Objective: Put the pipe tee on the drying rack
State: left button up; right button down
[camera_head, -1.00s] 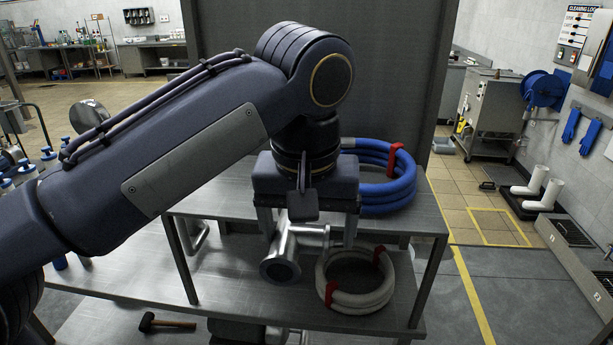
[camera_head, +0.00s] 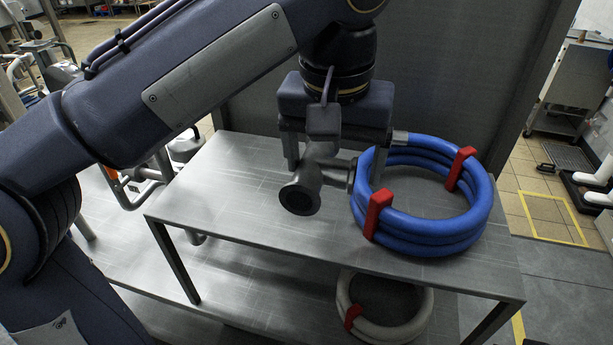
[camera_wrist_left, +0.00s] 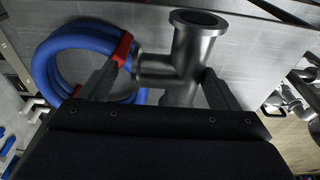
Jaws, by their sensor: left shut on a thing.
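The pipe tee (camera_head: 316,180) is a grey metal T-shaped fitting with flanged ends. My left gripper (camera_head: 335,158) is shut on it, above the upper steel shelf (camera_head: 230,190). One flanged opening faces the head camera. In the left wrist view the tee (camera_wrist_left: 187,62) sits between the fingers of my left gripper (camera_wrist_left: 160,88). The gap between tee and shelf is hard to judge. I cannot pick out a drying rack for sure in these views. My right gripper is not in view.
A coiled blue hose (camera_head: 425,230) with red ties lies just right of the tee. A pale coiled hose (camera_head: 388,325) lies on the lower shelf. A grey panel (camera_head: 450,80) stands behind. The left part of the upper shelf is bare. Tubular metal parts (camera_head: 140,178) stand at left.

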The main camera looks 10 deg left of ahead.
pick_arm(q)
jog(key=w+a+f, duration=0.2)
jog(key=a, duration=0.1)
jog(key=w+a+f, duration=0.2)
jog(key=a+f, duration=0.1)
jog(key=w+a+f, duration=0.2)
jog(key=a, duration=0.1)
jog(key=shift+a+f, duration=0.15)
jog(key=shift+f, duration=0.2)
jog(key=shift+w+a+f, duration=0.15)
jog(key=shift+a+f, duration=0.15)
jog(key=shift+f, duration=0.2)
jog(key=shift+w+a+f, duration=0.1)
jog(key=shift+a+f, duration=0.05)
jog(key=shift+f, duration=1.55)
jog(key=o, duration=1.1)
jog(key=shift+f, duration=0.1)
jog(key=shift+o, duration=0.2)
